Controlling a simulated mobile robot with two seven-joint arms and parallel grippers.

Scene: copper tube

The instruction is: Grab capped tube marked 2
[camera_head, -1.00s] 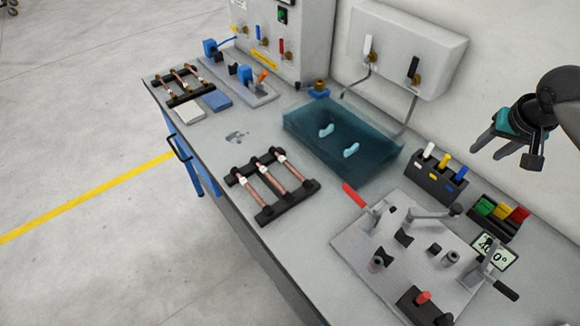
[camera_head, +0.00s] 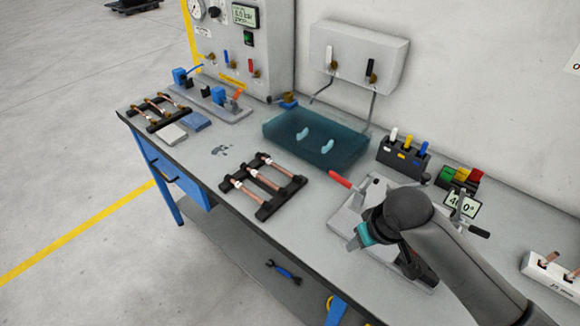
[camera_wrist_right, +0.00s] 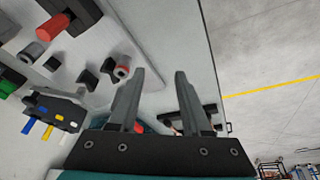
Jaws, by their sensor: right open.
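Copper tubes (camera_head: 267,181) with white bands lie across a black rack near the middle of the bench in the head view. More copper tubes (camera_head: 152,106) with brass-coloured ends lie on a second black rack at the far left. No number can be read on any tube. My right gripper (camera_wrist_right: 160,75) is open and empty in the right wrist view, its two fingers apart. In the head view its teal part (camera_head: 362,234) is over the grey fixture plate, right of the middle rack. My left gripper is not in view.
The fixture plate (camera_head: 349,213) carries a red-handled clamp (camera_head: 341,180). A teal tray (camera_head: 312,140) lies behind the middle rack. Black holders with coloured pieces (camera_head: 404,155) stand at the back right. A white block (camera_head: 555,272) is at the far right.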

